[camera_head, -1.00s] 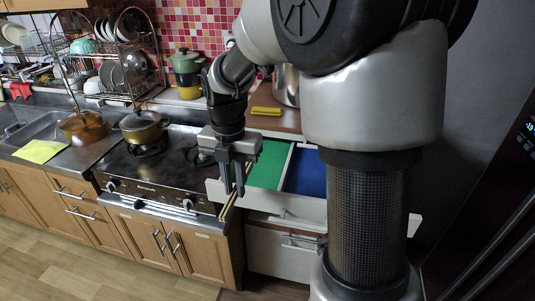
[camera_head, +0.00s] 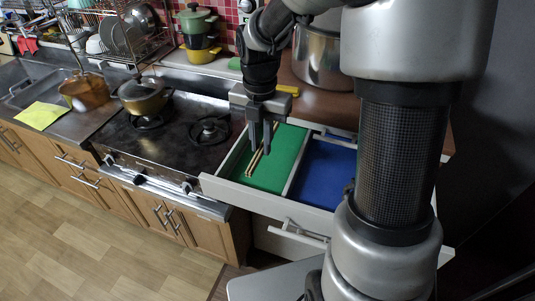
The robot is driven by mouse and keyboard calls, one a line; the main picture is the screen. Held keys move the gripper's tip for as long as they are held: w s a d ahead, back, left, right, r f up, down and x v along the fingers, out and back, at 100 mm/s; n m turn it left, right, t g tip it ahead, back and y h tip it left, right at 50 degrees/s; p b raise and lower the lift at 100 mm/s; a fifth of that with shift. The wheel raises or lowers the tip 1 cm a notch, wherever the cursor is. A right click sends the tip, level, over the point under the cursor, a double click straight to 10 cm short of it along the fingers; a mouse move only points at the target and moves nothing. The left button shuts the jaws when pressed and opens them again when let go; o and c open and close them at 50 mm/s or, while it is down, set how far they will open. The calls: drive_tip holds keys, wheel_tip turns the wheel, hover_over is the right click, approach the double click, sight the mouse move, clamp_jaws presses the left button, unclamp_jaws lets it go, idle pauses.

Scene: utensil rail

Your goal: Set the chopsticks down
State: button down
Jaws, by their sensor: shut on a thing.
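My gripper (camera_head: 261,143) points down over the left, green-lined compartment (camera_head: 281,172) of the open drawer. It is shut on the chopsticks (camera_head: 254,163), thin wooden sticks that run down and to the left from the fingers. Their lower ends show against the green lining near the drawer's left front. I cannot tell whether they touch the lining. The fingers hide their upper part.
The drawer (camera_head: 265,196) has a second, blue-lined compartment (camera_head: 325,172) on the right, behind a white divider. A large steel pot (camera_head: 322,62) stands on the brown counter behind. The stove (camera_head: 170,136) with a pot (camera_head: 143,97) is to the left.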

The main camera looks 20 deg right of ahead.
sight(262, 171)
drive_tip(key=shift+f, duration=3.55)
drive_tip(key=shift+f+b, duration=0.2)
drive_tip(key=shift+b, duration=0.1)
drive_tip(key=c, duration=1.7)
unclamp_jaws()
drive_tip(key=shift+r, duration=0.1)
